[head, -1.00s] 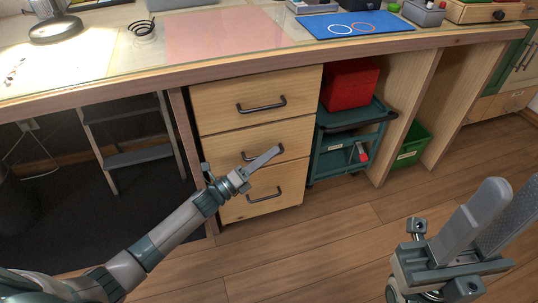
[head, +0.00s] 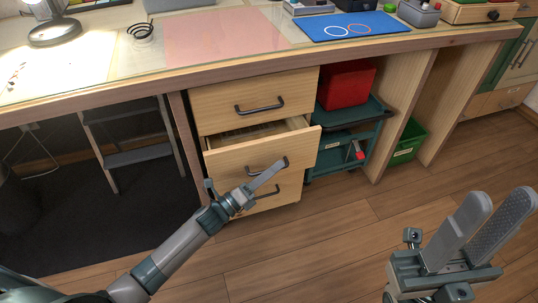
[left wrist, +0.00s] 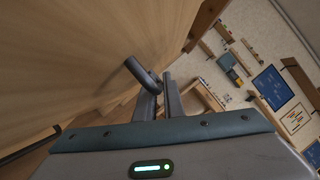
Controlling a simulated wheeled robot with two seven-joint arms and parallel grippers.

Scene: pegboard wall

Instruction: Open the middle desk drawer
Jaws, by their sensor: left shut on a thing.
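The middle drawer (head: 232,158) of the wooden desk unit is pulled partly out, and its open top shows a dark inside. My left gripper (head: 268,176) is at its dark bar handle (head: 284,161), shut on it. In the left wrist view the handle (left wrist: 140,72) is at the jaws (left wrist: 160,98), close to the wooden drawer front. The top drawer (head: 225,100) above is shut. The bottom drawer (head: 290,188) is partly hidden behind the middle drawer and my left arm. My right gripper (head: 502,203) is open and empty over the floor at the right.
A teal cart (head: 340,150) with a red box (head: 346,84) stands right of the drawers. A green bin (head: 408,142) is beyond it. A grey step stool (head: 138,156) stands under the desk at left. The wooden floor (head: 330,225) in front is clear.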

